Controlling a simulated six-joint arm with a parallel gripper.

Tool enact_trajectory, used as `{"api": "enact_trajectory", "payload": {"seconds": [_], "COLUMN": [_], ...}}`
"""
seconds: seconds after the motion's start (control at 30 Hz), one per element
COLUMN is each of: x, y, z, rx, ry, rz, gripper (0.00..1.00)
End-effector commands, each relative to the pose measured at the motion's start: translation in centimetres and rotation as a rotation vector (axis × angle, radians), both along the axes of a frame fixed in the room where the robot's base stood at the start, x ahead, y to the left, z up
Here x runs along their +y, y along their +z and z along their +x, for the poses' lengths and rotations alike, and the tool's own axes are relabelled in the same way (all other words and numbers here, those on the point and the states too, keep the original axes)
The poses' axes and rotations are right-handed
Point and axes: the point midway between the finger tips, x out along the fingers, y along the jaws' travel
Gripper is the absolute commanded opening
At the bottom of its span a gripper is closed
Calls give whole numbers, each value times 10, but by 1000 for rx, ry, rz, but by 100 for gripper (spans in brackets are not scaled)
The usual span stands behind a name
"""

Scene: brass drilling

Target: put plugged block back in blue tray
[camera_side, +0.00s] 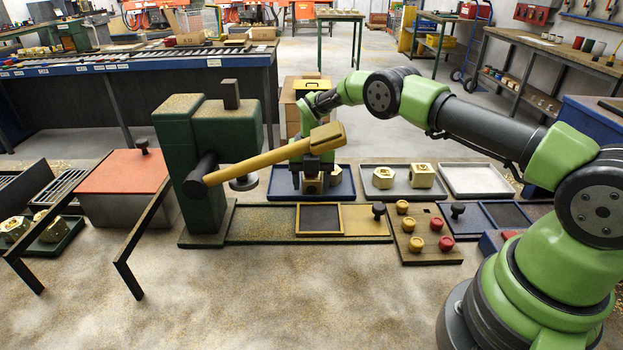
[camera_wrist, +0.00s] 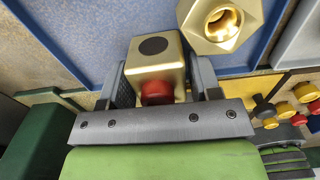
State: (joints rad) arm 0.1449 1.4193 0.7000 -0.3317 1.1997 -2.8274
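The plugged block (camera_wrist: 153,62) is a brass block with a red plug (camera_wrist: 156,92) in one face and a dark round spot on another. In the wrist view it sits between the two fingers of my gripper (camera_wrist: 165,88), which look closed against its sides. In the side view my gripper (camera_side: 311,182) points down over the blue tray (camera_side: 281,190), with the block (camera_side: 311,187) low between the fingers. Whether its underside touches the tray floor is hard to tell. The blue tray (camera_wrist: 110,25) also fills the upper wrist view, where a brass hex piece with a bored hole (camera_wrist: 222,22) lies close beside the block.
A green press with a long yellow lever (camera_side: 260,160) stands left; the lever reaches close to my gripper. A grey tray (camera_side: 405,193) with brass pieces lies right of the blue tray. In front are a sliding fixture (camera_side: 365,222) and a board with yellow and red plugs (camera_side: 425,250).

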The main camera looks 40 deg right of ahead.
Motion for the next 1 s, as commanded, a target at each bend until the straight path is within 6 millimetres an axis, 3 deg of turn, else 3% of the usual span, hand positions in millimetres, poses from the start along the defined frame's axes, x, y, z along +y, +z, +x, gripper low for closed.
{"api": "enact_trajectory", "payload": {"seconds": [0.27,0.7,1.0], "x": [0,0,0], "y": [12,101,123], "z": [1,1,0], "rx": [-2,-3,1], "ry": [1,2,1], "rz": [-1,0,1], "gripper": [57,57,57]}}
